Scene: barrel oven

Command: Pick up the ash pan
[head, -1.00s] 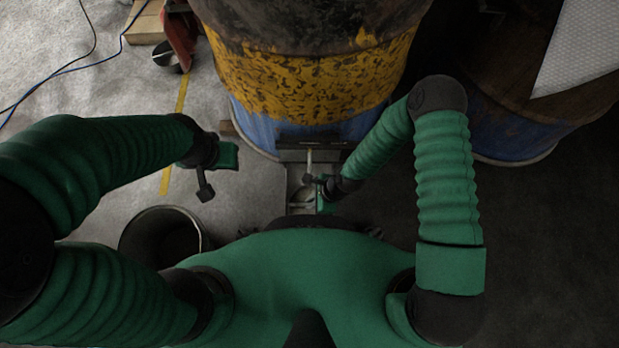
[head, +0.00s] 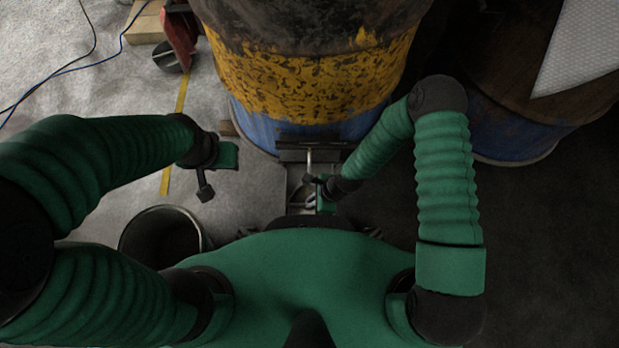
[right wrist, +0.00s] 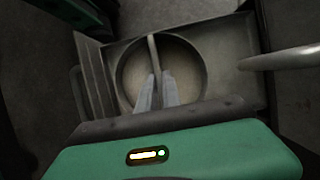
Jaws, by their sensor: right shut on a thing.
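The ash pan (right wrist: 190,58) is a round, shallow metal pan, seen from above in the right wrist view. It sits inside a rectangular grey metal drawer (right wrist: 225,45). A thin bar handle (right wrist: 152,50) rises across the pan. My right gripper (right wrist: 156,88) is shut on this handle over the pan. In the head view my right gripper (head: 318,190) is low in front of the barrel oven, and it and my body hide most of the pan. My left gripper (head: 205,185) hangs over the floor to the left, apart from the pan; its jaws are unclear.
The yellow and blue barrel oven (head: 305,85) stands just behind the drawer. A metal rod (right wrist: 285,60) reaches in over the drawer's right side. A dark bucket (head: 165,235) stands on the floor at the left. A second barrel (head: 510,140) stands at the right.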

